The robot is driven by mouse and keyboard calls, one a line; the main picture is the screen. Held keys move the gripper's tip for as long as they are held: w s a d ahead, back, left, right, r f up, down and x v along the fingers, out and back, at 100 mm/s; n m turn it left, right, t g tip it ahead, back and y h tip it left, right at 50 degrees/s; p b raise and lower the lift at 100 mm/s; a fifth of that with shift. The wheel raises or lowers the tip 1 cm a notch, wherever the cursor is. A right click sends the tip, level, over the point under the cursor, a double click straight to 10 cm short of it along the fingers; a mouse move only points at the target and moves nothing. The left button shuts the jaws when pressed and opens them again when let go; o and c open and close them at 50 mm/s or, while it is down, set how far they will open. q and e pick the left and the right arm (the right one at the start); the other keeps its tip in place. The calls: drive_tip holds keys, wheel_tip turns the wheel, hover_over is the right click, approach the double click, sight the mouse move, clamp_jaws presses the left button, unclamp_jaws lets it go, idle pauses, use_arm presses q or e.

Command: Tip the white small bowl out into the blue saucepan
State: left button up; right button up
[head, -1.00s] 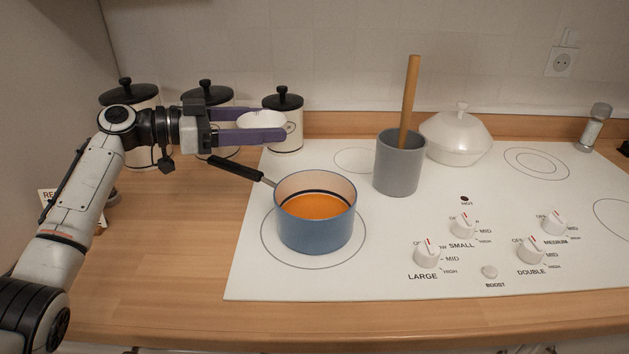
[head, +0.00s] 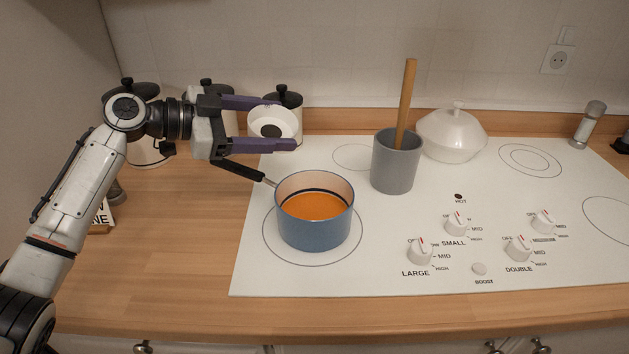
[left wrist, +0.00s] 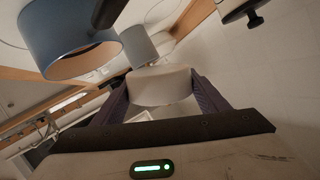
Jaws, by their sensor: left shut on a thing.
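The white small bowl (head: 284,119) is held between the purple fingers of my left gripper (head: 285,124), up behind and to the left of the saucepan. The bowl is tilted, its opening facing the head camera, and a dark patch shows inside it. In the left wrist view the bowl (left wrist: 160,86) sits between both fingers. The blue saucepan (head: 316,228) stands upright on the front left ring of the hob, with orange contents (head: 316,206). Its black handle (head: 240,170) points back left, below the gripper. The saucepan also shows in the left wrist view (left wrist: 75,45). My right gripper is out of view.
A grey pot (head: 396,163) with a wooden stick stands right of the saucepan. A white lidded dish (head: 452,137) is behind it. Canisters with black lids (head: 287,97) stand behind my left arm. Control knobs (head: 421,251) are at the hob's front. The counter left of the hob has free room.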

sight(287, 120)
use_arm(q)
drive_tip(key=shift+s+d+r+m+t+y+p, duration=0.15)
drive_tip(key=shift+s+d+r+m+y+p, duration=0.15)
drive_tip(key=shift+s+d+m+p, duration=0.25)
drive_tip(key=shift+s+d+r+m+t+y+p, duration=0.15)
drive_tip(key=shift+s+d+r+m+y+p, duration=0.2)
drive_tip(key=shift+p, duration=0.3)
idle(0.4)
drive_tip(key=shift+s+d+r+m+p, duration=0.15)
drive_tip(key=shift+s+d+m+p, duration=0.2)
drive_tip(key=shift+s+m+p, duration=0.1)
idle(0.5)
drive_tip(key=shift+s+d+r+m+t+y, duration=0.15)
drive_tip(key=shift+m+t+y, duration=0.15)
drive_tip(key=shift+y, duration=0.15)
drive_tip(key=shift+s+d+r+m+t+y, duration=0.2)
drive_tip(key=shift+r+m+t+y, duration=0.15)
drive_tip(key=shift+m, duration=0.3)
idle(0.7)
